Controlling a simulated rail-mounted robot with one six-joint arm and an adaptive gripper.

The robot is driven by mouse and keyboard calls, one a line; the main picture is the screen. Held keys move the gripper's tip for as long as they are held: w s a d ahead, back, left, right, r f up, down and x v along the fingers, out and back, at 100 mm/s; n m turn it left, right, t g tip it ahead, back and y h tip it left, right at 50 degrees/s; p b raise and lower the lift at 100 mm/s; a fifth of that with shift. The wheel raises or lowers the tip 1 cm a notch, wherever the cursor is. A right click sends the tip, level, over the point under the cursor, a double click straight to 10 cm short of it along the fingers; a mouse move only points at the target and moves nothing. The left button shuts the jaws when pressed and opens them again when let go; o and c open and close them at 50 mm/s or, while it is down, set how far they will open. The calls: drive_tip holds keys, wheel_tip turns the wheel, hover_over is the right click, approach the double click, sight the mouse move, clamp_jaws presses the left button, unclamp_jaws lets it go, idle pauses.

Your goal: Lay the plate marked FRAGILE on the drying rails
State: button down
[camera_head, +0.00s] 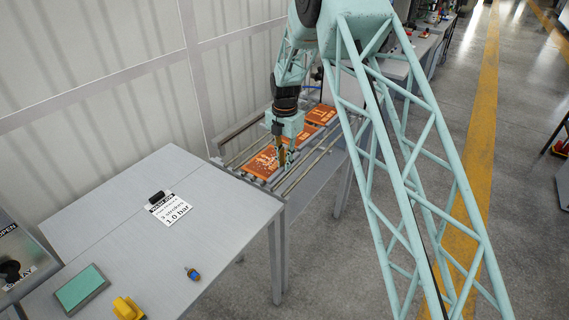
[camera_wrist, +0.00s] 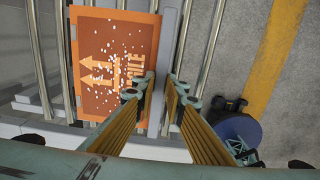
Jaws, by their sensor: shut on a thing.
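An orange plate (camera_wrist: 113,30) with two arrows, block letters and white specks lies across metal rails in the wrist view. The letters are partly behind a finger, so I cannot read the word. A grey strip (camera_wrist: 169,40) runs along the plate's right edge. My gripper (camera_wrist: 162,90) has its fingers on either side of this strip and is shut on it. In the head view my gripper (camera_head: 283,158) is at the right side of the nearest orange plate (camera_head: 260,163), low over the rails (camera_head: 300,178). I cannot tell whether the plate fully rests on them.
Two more orange plates (camera_head: 299,138) (camera_head: 320,114) lie farther back on the rack. A grey table (camera_head: 115,205) stands in front, with a printed card (camera_head: 168,207), a green pad (camera_head: 82,287) and a yellow object (camera_head: 127,307). A wall panel borders the rack's left.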

drive_tip(key=c, duration=2.6)
unclamp_jaws()
drive_tip(key=shift+c, duration=0.2)
wheel_tip(320, 180, up, 12)
drive_tip(key=shift+p, duration=0.35)
drive_tip(key=shift+r, duration=0.15)
